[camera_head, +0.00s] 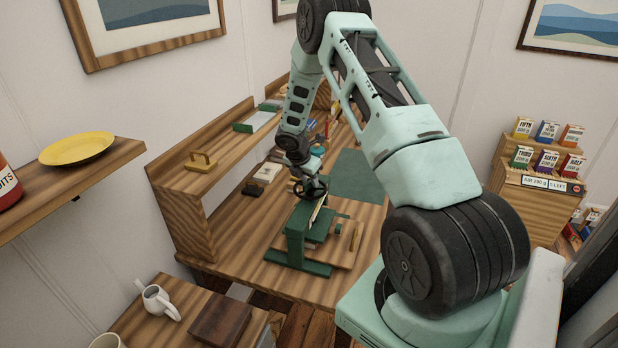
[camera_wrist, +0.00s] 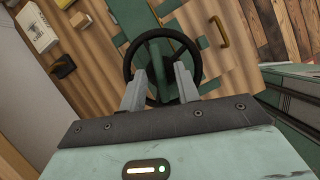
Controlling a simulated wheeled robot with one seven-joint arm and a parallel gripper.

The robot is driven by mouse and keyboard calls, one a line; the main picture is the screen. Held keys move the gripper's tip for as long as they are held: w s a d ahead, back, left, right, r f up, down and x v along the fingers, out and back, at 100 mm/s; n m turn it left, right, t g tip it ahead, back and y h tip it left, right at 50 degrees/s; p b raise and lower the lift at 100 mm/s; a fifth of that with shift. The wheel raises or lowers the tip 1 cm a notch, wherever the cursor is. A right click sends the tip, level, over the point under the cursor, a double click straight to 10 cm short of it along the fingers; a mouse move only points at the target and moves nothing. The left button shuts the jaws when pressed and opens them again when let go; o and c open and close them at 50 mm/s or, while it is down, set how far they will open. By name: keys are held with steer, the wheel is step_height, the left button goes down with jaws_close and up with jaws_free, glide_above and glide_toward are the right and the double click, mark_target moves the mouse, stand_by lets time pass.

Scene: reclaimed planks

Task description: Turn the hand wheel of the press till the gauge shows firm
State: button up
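The green press (camera_head: 296,240) stands on a board on the wooden workbench. Its dark round hand wheel (camera_head: 312,188) is on top. In the wrist view the black rim of the hand wheel (camera_wrist: 162,20) lies below my gripper (camera_wrist: 160,70). The two grey fingers are apart, one on each side of the wheel's middle, with the green press top (camera_wrist: 154,55) showing between them. I cannot tell whether they touch the wheel. My gripper is also over the press in the head view (camera_head: 309,178). I cannot make out the gauge or its reading.
A dark green mat (camera_head: 358,176) lies on the workbench (camera_head: 240,250) behind the press. A raised shelf (camera_head: 205,180) runs along the left, with small items below it. A side table with a white jug (camera_head: 158,302) stands at the front left.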

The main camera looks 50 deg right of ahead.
steer(key=shift+d+f, duration=0.1)
steer(key=shift+f, duration=0.15)
jaws_close()
steer(key=shift+m, duration=0.3)
steer(key=m+g+b, duration=0.1)
steer(key=m, duration=0.2)
steer(key=shift+w+m+g, duration=0.15)
steer(key=shift+m+g, duration=0.15)
steer(key=m+b, duration=0.1)
steer(key=m, duration=0.1)
steer(key=m+g+y+b, duration=0.1)
steer(key=m, duration=0.1)
steer(key=shift+w+f+m+g, duration=0.1)
steer(key=shift+m+g, duration=0.2)
steer(key=m+g+y+b, duration=0.1)
steer(key=m+b, duration=0.1)
steer(key=m, duration=0.2)
steer(key=shift+d, duration=0.2)
steer(key=shift+w+m+g+y+b, duration=0.15)
steer(key=shift+m+y+b, duration=0.4)
steer(key=shift+m, duration=0.7)
steer(key=shift+s+m+g+y+b, duration=0.15)
steer(key=shift+m+y+b, duration=0.4)
steer(key=shift+m, duration=0.7)
